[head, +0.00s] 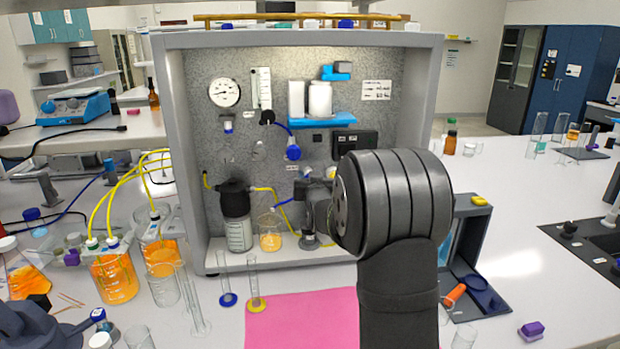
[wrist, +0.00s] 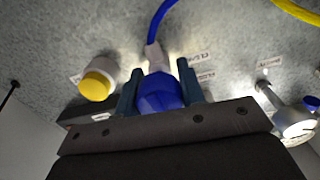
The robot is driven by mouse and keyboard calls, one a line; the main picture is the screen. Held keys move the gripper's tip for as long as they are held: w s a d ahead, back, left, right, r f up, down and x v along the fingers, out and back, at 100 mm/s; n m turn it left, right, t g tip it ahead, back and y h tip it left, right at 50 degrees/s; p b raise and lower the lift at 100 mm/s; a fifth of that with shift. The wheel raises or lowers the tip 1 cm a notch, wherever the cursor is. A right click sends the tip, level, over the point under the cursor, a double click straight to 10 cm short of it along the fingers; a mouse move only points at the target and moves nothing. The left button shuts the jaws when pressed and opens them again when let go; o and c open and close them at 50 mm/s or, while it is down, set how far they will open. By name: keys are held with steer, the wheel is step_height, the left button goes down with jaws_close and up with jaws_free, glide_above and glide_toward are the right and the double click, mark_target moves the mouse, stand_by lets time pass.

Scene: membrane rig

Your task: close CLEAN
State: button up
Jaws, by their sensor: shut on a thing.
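In the wrist view my gripper (wrist: 159,82) has one finger on each side of a blue valve knob (wrist: 158,94) on the grey speckled panel and is shut on it. A blue tube (wrist: 158,22) runs up from the fitting above the knob. Small white labels (wrist: 200,66) sit right of the knob; I cannot read them surely. Another blue knob (head: 293,152) on the panel is free.
A yellow-capped knob (wrist: 96,86) is left of my gripper and a metal fitting (wrist: 293,122) right of it. A black-capped bottle (head: 237,215) and a beaker of orange liquid (head: 270,232) stand on the rig's floor. A pink mat (head: 300,320) lies in front.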

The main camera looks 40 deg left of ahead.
steer(key=shift+m, duration=0.6)
steer(key=o, duration=1)
steer(key=v, duration=1.7)
steer(key=shift+d+r, duration=0.1)
steer(key=x, duration=1.7)
